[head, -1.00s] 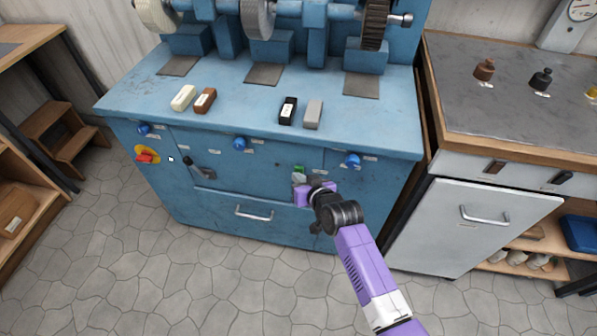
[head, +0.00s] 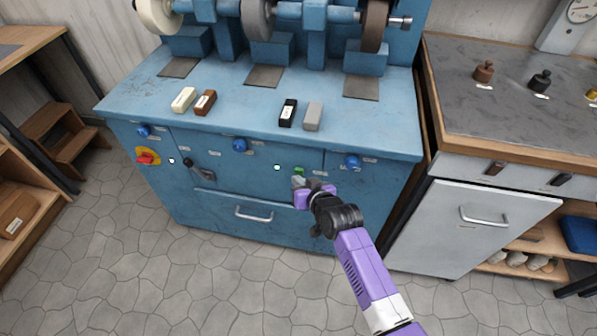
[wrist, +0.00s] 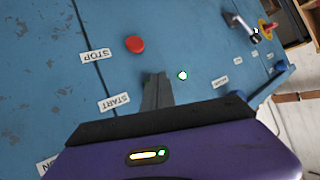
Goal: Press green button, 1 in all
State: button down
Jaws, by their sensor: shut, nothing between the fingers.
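The green button (head: 299,169) is on the front panel of the blue machine, just above my gripper (head: 299,182) in the head view. My gripper is shut and empty, with its fingertips at the panel right by the button. In the wrist view the shut fingers (wrist: 157,92) point at the panel beside the START label (wrist: 114,102) and hide the green button. I cannot see whether the tips touch it. A small round lamp (wrist: 182,75) beside the fingers glows whitish green; it also glows in the head view (head: 277,167).
A red button (wrist: 134,44) sits by the STOP label (wrist: 94,56), close to my fingers. A red and yellow switch (head: 146,158) and blue knobs are on the same panel. A drawer handle (head: 254,214) lies below. Grinding wheels (head: 257,19) stand above the worktop.

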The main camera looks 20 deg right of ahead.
jog(key=shift+s+a, duration=0.25)
jog(key=shift+s, duration=0.05)
jog(key=shift+s+a+p, duration=0.75)
jog(key=shift+s+p, duration=0.2)
jog(key=shift+s, duration=0.1)
jog(key=shift+s+a+p, duration=0.7)
jog(key=shift+s+p, duration=0.25)
jog(key=shift+s, duration=0.05)
jog(key=shift+r, duration=0.1)
notch_tip(320, 180, up, 6)
jog(key=w+t, duration=0.1)
jog(key=t, duration=0.1)
jog(key=s+r, duration=0.5)
jog(key=s, duration=0.9)
jog(key=s+r+n, duration=0.1)
jog(key=s+r, duration=0.5)
jog(key=s, duration=0.8)
jog(key=s+r+n, duration=0.1)
jog(key=s+r, duration=0.5)
jog(key=s, duration=0.8)
jog(key=shift+s+d+r, duration=0.2)
jog(key=shift+s+d, duration=0.05)
jog(key=shift+d, duration=0.05)
